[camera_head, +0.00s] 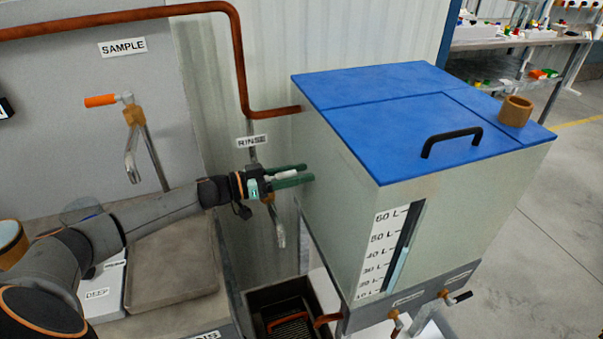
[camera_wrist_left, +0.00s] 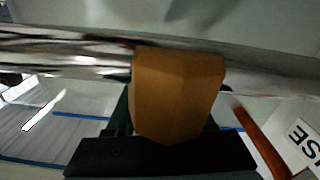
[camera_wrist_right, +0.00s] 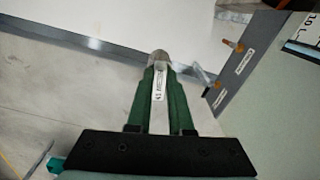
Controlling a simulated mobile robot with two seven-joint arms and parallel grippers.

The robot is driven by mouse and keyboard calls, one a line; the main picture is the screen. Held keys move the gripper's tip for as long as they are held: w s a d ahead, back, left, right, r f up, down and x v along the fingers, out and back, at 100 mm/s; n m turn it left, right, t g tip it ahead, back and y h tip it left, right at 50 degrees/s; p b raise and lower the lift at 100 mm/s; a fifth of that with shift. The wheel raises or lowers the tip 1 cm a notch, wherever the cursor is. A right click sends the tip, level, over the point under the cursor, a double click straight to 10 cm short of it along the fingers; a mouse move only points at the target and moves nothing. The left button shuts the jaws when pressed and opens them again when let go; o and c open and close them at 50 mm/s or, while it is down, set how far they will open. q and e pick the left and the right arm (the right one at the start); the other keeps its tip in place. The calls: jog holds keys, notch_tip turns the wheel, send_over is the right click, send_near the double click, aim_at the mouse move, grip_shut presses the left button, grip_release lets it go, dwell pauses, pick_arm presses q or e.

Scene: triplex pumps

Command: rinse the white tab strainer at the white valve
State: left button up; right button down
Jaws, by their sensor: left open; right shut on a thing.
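The white valve shows in the head view as a white handle (camera_head: 281,175) under the RINSE sign (camera_head: 252,141), with a metal spout (camera_head: 279,232) pointing down below it. My left gripper (camera_head: 306,173) is open there, its green fingers on either side of the handle. In the left wrist view the brass valve body (camera_wrist_left: 178,92) and a shiny pipe fill the space before the fingers. My right gripper (camera_wrist_right: 160,74) shows only in its wrist view, shut on a white lettered tab (camera_wrist_right: 158,98). A dull round end sticks out beyond the fingertips; the strainer's mesh cannot be made out.
A dark basin (camera_head: 258,299) with a grille stands below the spout. A tank with a blue lid (camera_head: 390,105) stands close to the left fingertips, with a wooden cup (camera_head: 515,111) on top. An orange-handled SAMPLE valve (camera_head: 101,100) is at left. Floor at right is clear.

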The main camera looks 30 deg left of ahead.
pick_arm(q)
jog(key=shift+v, duration=3.75)
